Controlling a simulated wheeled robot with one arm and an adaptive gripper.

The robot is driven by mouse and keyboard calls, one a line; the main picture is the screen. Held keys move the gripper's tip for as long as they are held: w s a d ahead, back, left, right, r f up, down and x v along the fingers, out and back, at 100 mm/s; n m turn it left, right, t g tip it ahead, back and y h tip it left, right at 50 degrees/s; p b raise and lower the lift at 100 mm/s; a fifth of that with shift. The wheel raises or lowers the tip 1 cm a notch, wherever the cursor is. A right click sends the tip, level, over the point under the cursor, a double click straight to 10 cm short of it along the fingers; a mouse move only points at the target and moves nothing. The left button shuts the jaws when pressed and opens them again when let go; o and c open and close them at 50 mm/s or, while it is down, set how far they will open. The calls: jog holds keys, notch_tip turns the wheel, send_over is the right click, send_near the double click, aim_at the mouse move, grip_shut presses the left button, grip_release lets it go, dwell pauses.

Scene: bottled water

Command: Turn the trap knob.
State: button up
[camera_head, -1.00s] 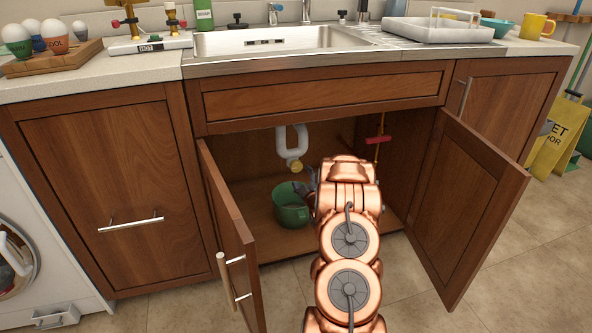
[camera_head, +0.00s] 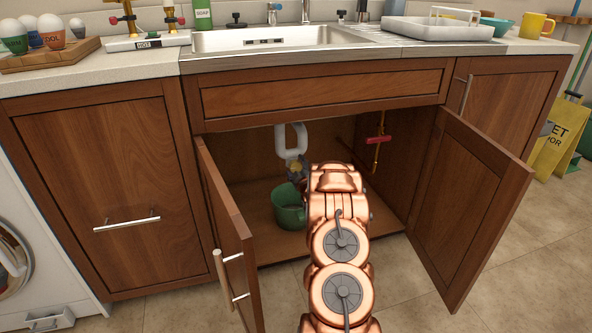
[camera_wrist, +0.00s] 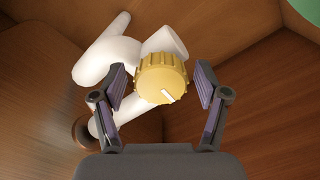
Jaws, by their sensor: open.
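The trap knob (camera_wrist: 161,78) is a ribbed yellow cap with a white pointer mark. In the wrist view it sits between the two fingers of my open gripper (camera_wrist: 160,88), with a gap on each side. The mark points to the lower right. The white trap pipe (camera_wrist: 112,60) runs behind it. In the head view the pipe (camera_head: 291,140) hangs inside the open cabinet under the sink. The knob (camera_head: 296,168) shows there only in part, with my gripper (camera_head: 297,172) close around it.
A green bucket (camera_head: 289,210) stands on the cabinet floor below the pipe. The left door (camera_head: 228,225) and right door (camera_head: 468,200) are swung open on either side of my arm. A red valve handle (camera_head: 379,140) is at the cabinet's right.

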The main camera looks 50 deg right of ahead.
jog(key=c, duration=1.2)
jog(key=shift+o, duration=0.2)
jog(key=shift+m+p, duration=0.3)
jog(key=shift+p, duration=0.3)
jog(key=m+p, duration=0.2)
jog(key=p, duration=0.2)
jog(key=shift+r+m, duration=0.15)
jog(key=shift+m, duration=0.15)
jog(key=m+p, duration=0.4)
jog(key=shift+m, duration=0.3)
jog(key=m+p, duration=0.2)
jog(key=m, duration=0.4)
jog(key=m+p, duration=0.1)
jog(key=m, duration=0.2)
jog(key=shift+w+f, duration=0.1)
jog(key=shift+f, duration=0.1)
jog(key=shift+m, duration=0.3)
